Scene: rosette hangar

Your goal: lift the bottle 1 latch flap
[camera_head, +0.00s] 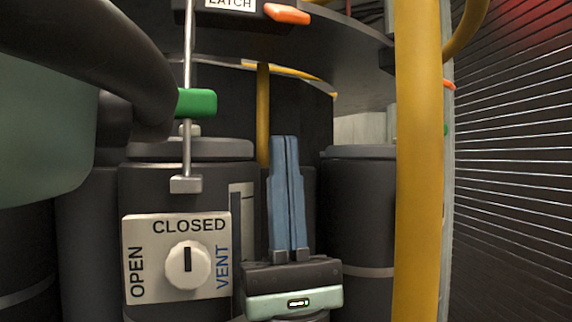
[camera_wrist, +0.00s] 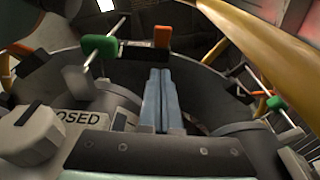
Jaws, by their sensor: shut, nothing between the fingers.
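An orange flap (camera_head: 287,14) sits beside a white plate (camera_head: 230,4) reading LATCH at the top of the head view. It also shows in the wrist view (camera_wrist: 162,37), just beyond my fingertips. Whether it belongs to bottle 1 cannot be read. My gripper (camera_head: 284,138) points upward with its blue fingers together and empty. It is below the orange flap in the head view, apart from it. The fingers also show in the wrist view (camera_wrist: 160,71). A dark bottle (camera_head: 150,185) stands left of the gripper.
A green block (camera_head: 197,102) sits on a thin vertical rod left of the fingers. A dial plate (camera_head: 140,225) marked OPEN, CLOSED and VENT has its white knob (camera_head: 187,265) at CLOSED. A thick yellow post (camera_head: 418,180) stands on the right. Another dark bottle (camera_head: 358,210) stands between.

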